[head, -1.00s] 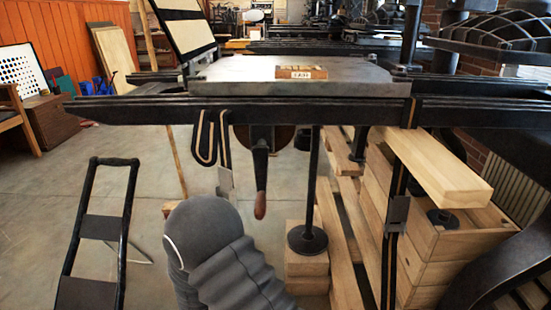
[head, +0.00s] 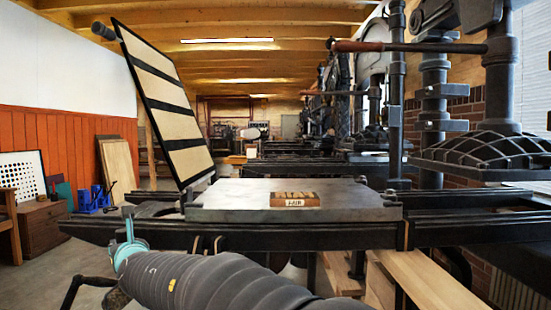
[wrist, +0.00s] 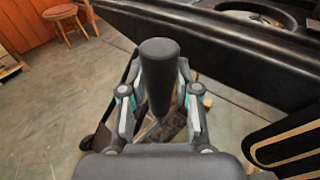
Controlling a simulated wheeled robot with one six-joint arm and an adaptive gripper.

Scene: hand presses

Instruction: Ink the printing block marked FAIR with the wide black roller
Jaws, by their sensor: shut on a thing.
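The printing block (head: 295,199) is a small brown block with a pale label. Its blurred letters look like FAIR. My gripper (head: 127,238) is low at the left in the head view, in front of the press rail and left of the block. In the wrist view my gripper (wrist: 158,105) is shut on a dark cylinder (wrist: 158,70), which looks like the black roller.
A hinged frame (head: 165,95) stands tilted open at the bed's left. A dark round rim (wrist: 265,12) sits on the press near my gripper. The long black rail (head: 440,232) crosses in front. A wooden handle (head: 385,46) and iron columns are at the right.

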